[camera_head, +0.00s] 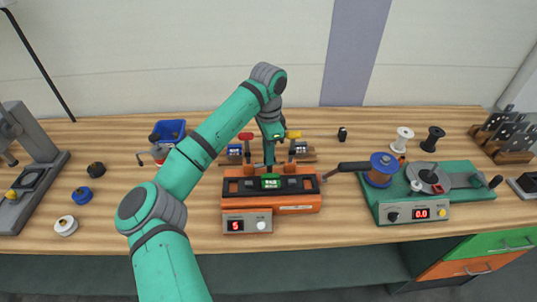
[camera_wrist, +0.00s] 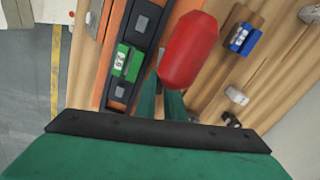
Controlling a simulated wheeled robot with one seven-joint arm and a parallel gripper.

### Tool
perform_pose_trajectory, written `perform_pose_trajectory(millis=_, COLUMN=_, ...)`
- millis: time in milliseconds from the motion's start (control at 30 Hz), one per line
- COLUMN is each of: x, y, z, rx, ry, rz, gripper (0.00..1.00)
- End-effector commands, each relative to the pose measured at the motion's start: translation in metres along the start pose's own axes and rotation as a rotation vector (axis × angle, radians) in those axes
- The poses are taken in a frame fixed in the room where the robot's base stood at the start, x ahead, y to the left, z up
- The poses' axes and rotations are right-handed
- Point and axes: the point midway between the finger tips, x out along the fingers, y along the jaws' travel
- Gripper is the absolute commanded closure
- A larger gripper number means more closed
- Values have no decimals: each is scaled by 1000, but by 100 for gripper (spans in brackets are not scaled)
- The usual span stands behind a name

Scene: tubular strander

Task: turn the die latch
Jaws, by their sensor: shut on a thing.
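The orange die unit (camera_head: 290,200) stands at the middle of the bench, with a grey front panel and a lit red digit. A green labelled block (camera_head: 270,182) sits in its dark top channel; it also shows in the wrist view (camera_wrist: 128,62). My gripper (camera_head: 268,163) reaches down at the unit's rear side. Its two green fingers (camera_wrist: 161,92) are close together, shut on a small part that appears to be the die latch, mostly hidden. A large red handle (camera_wrist: 188,50) covers part of the fingertips in the wrist view; a red handle (camera_head: 245,136) stands left of them in the head view.
A wooden rack (camera_head: 309,157) with coloured pieces lies behind the unit. A green machine (camera_head: 455,207) with a blue spool (camera_head: 382,168) stands to the right, its dark arm near the unit. A blue bin (camera_head: 168,131) stands at the left.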

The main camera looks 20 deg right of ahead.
Motion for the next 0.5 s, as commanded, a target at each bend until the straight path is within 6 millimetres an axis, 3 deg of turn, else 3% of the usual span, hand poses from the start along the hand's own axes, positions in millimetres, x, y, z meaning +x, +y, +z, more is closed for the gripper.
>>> perform_pose_trajectory(millis=500, x=0, y=0, z=0, rx=254, ry=-1, rz=1, gripper=100)
